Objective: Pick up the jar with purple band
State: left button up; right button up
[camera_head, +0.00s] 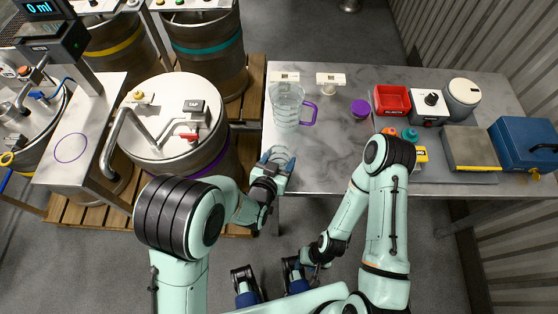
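A clear jug (287,108) with a purple handle stands upright near the left edge of the grey table. It is the clear vessel with purple on it; I cannot make out a separate purple band around it. My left gripper (278,156) is at the table's front left corner, just below the jug in the picture and apart from it. Its fingers are spread and hold nothing I can see. My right gripper (295,272) is low in front of the table, partly hidden by its own wrist, and its finger gap is unclear.
The table (335,150) is clear in its front middle. A purple round piece (361,108), a red bin (392,99), a button box (430,104) and a blue toolbox (525,143) stand to the right. A steel keg (178,100) stands left.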

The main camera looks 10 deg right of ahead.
pick_arm(q)
jog(key=shift+c, duration=0.8)
jog(key=shift+r, duration=0.65)
notch_tip(320, 180, up, 19)
jog(key=p, duration=0.4)
jog(key=shift+f, duration=0.1)
